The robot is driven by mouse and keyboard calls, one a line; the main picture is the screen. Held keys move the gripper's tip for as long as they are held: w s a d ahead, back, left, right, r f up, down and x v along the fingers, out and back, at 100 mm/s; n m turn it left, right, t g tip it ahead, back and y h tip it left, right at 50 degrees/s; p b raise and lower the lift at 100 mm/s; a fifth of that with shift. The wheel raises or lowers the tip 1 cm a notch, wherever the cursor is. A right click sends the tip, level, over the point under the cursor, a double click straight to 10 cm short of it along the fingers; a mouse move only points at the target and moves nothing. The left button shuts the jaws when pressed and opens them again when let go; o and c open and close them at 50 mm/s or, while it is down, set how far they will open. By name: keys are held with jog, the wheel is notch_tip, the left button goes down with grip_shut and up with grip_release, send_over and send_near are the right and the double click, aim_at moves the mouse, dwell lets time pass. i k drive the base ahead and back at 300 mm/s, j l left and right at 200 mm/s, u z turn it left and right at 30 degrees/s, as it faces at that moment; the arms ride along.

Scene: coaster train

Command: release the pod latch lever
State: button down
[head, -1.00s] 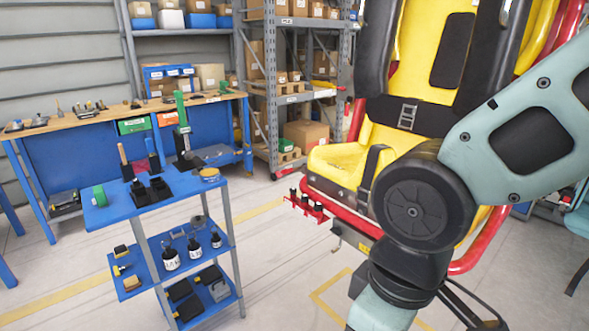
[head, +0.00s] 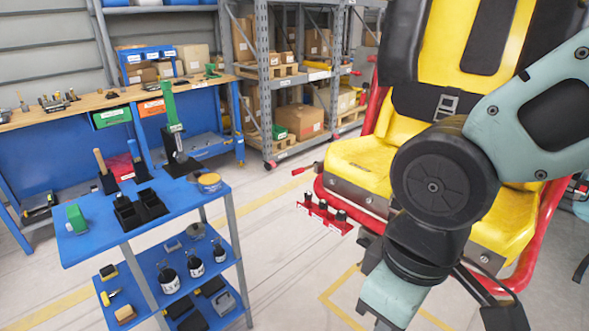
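The pod is a yellow seat (head: 355,157) with a red tubular frame and black padding. A short lever with a red grip (head: 299,171) sticks out at its left side; I cannot tell for sure that it is the latch lever. A red bracket (head: 325,216) with black knobs is low on the pod's front left. My arm crosses in front of the pod and hides much of its middle and right side. The arm runs down past the bottom edge, and my gripper's fingertips are not in view.
A blue tool cart (head: 95,242) with brushes, a green upright tool, black holders and bottles stands at left. A workbench (head: 75,112) and a grey shelf rack (head: 262,85) with boxes are behind. Floor between cart and pod is clear.

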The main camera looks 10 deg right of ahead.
aim_at(301, 171)
jog(key=i+j+z, duration=0.1)
jog(key=i+j, duration=0.15)
jog(key=i+j+z, duration=0.15)
jog(key=i+j, duration=0.15)
jog(key=i+j+z, duration=0.1)
jog(key=j, duration=0.4)
jog(key=i+j+z, duration=0.1)
jog(key=i+j, duration=0.25)
jog(key=i+j+z, duration=0.15)
jog(key=j, duration=0.25)
jog(key=i, duration=0.05)
